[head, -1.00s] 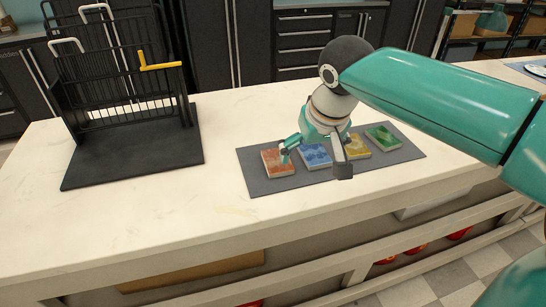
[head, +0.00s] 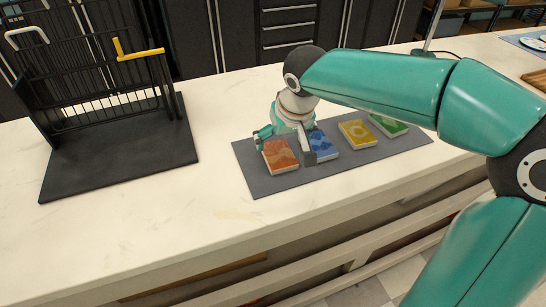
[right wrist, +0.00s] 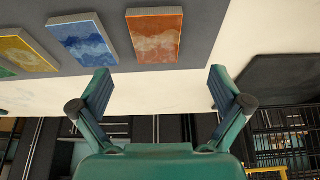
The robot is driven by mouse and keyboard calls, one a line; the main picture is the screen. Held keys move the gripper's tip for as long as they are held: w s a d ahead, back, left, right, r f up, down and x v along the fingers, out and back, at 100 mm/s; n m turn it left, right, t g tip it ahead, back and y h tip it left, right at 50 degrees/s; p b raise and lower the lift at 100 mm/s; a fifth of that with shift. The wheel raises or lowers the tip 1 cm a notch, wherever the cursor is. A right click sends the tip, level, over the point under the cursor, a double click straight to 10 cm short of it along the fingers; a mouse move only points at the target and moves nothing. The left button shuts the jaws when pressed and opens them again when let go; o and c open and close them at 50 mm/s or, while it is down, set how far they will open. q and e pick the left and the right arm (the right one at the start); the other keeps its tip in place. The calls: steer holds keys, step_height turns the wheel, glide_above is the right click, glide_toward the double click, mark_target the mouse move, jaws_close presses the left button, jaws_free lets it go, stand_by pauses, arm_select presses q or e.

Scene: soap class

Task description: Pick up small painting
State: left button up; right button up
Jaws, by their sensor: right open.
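Several small paintings lie in a row on a grey mat (head: 262,186) on the white counter. The leftmost is an orange-red painting (head: 280,155); beside it are a blue one (head: 324,146), a yellow one (head: 357,133) and a green one (head: 388,124). My right gripper (head: 283,142) is open and empty, with its fingers at either side of the orange-red painting in the head view. In the right wrist view the orange-red painting (right wrist: 155,36) lies ahead of the open fingers (right wrist: 160,85), apart from them. My left gripper does not show.
A black rack (head: 110,90) with a yellow handle (head: 140,52) stands on a black base (head: 120,160) at the left. Dark cabinets (head: 240,40) are behind the counter. The counter front left (head: 120,225) is clear.

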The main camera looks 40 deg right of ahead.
mark_target(278, 154)
steer(key=x, duration=0.3)
steer(key=shift+s+d+f, duration=0.1)
steer(key=shift+s, duration=0.05)
steer(key=shift+w+p+x, duration=0.15)
steer(key=shift+p+x, duration=0.05)
steer(key=shift+x, duration=1.15)
steer(key=shift+w+p+x, duration=0.1)
steer(key=shift+p+x, duration=0.05)
steer(key=shift+x, duration=1.15)
steer(key=shift+d, duration=0.2)
steer(key=c, duration=1.1)
steer(key=shift+r, duration=0.2)
